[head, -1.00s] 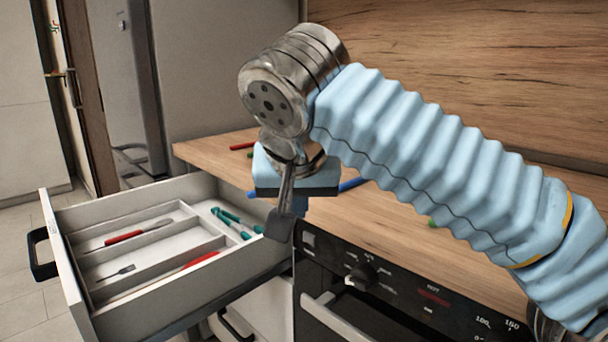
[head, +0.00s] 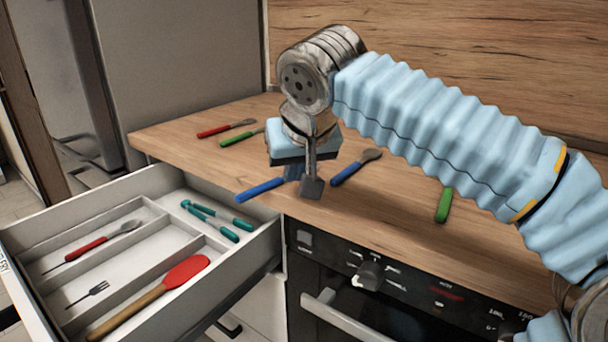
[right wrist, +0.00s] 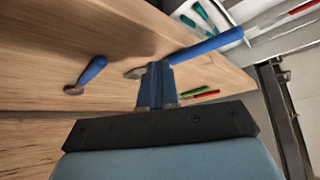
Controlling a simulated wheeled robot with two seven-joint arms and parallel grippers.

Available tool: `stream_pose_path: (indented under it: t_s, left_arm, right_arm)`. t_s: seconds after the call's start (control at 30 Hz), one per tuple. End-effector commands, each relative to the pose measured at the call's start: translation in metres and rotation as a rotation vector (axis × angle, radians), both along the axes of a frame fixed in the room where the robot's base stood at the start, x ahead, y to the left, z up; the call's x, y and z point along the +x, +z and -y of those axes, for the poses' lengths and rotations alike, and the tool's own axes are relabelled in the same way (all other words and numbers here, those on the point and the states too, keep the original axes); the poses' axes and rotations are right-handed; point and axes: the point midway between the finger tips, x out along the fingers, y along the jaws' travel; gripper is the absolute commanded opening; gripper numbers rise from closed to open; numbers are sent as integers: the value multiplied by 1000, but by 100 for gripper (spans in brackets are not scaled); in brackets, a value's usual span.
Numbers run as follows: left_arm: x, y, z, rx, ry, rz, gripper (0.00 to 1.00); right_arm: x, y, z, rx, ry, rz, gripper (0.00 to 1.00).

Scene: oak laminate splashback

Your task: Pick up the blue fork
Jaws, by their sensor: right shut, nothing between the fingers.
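A blue-handled utensil (head: 260,189) lies at the counter's front edge, its handle reaching out toward the open drawer.
An open drawer (head: 30,243) at left holds a red-handled spoon, a small fork, a red spatula and teal tongs. Red (head: 224,129), green (head: 240,137) and another green-handled (head: 444,205) utensil lie on the counter (head: 400,215). The oven front (head: 400,280) is below.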

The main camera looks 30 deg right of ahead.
Motion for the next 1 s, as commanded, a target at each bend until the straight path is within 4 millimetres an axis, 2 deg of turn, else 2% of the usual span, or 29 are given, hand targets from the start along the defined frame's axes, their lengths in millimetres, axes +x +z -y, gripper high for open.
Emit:
stream_pose_path:
  t_s: [0.1,0.23,0.37,0.8,0.87,1.0]
  left_arm:
    - [0,6,0,-1,-1,1,41]
    - [0,9,0,-1,-2,0,41]
    - [0,2,0,-1,-1,1,41]
    - [0,0,0,0,-1,0,41]
    - [0,-2,0,0,0,0,41]
    - [0,-10,0,0,1,1,41]
  right_arm:
    - [23,2,7,0,-2,-2,0]
    - [40,1,12,-1,-2,0,0]
    - [38,-15,12,-1,-2,1,0]
    - [36,-21,11,-1,-1,-14,0]
    - [32,-22,9,-1,-1,-14,0]
    - [12,-24,4,1,-2,-12,0]
